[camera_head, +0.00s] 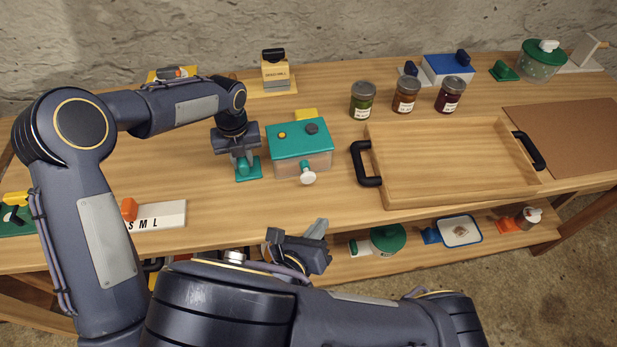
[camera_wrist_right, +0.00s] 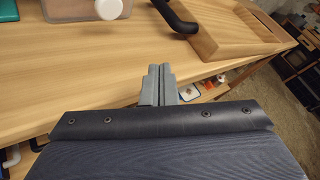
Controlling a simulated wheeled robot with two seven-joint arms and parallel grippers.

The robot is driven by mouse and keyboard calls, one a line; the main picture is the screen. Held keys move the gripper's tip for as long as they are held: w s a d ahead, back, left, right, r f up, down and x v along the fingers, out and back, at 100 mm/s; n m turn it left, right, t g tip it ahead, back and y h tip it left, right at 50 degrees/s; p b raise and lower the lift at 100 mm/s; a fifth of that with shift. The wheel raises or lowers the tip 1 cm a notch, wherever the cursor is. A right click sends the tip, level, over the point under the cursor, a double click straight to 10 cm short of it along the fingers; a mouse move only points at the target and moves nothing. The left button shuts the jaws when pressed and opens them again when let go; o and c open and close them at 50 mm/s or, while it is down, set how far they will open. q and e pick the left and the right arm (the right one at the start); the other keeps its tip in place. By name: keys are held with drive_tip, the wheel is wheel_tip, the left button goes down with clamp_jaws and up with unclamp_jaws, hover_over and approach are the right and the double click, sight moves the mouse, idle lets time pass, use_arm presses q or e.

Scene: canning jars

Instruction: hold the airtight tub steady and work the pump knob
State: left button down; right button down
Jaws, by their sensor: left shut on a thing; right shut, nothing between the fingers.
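The airtight tub (camera_head: 316,160) stands on the bench, with a teal lid (camera_head: 298,143) and a clear pinkish body. The lid carries a dark round knob (camera_head: 312,128) and a small yellow button (camera_head: 282,135). A white round knob (camera_head: 307,177) on a teal stem sticks out of the tub's front; it also shows in the right wrist view (camera_wrist_right: 108,9). My left gripper (camera_head: 245,166) is shut on a teal handle-like piece (camera_head: 248,174) at the tub's left; its join to the tub is unclear. My right gripper (camera_head: 318,232) is shut and empty, apart from the tub, near the bench's front edge.
A wooden tray (camera_head: 450,194) with black handles (camera_head: 365,165) stands right of the tub. Several jars (camera_head: 363,100) stand behind it. A label board (camera_head: 160,215) lies at left. The lower shelf holds a green-lidded pot (camera_head: 388,238). Bare bench lies before the tub.

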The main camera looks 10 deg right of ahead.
sight(309, 180)
drive_tip(key=shift+w+a, duration=0.2)
drive_tip(key=shift+w, duration=2)
drive_tip(key=shift+w+a, duration=0.15)
drive_tip(key=shift+w, duration=2.05)
drive_tip(key=shift+w, duration=0.1)
drive_tip(key=shift+w, duration=0.3)
drive_tip(key=shift+w+a, duration=0.1)
drive_tip(key=shift+w, duration=1.1)
drive_tip(key=shift+s, duration=1.65)
drive_tip(key=shift+s, duration=0.1)
drive_tip(key=shift+s+d, duration=0.15)
drive_tip(key=shift+s, duration=1.05)
drive_tip(key=shift+s+d, duration=0.15)
drive_tip(key=shift+s, duration=1.05)
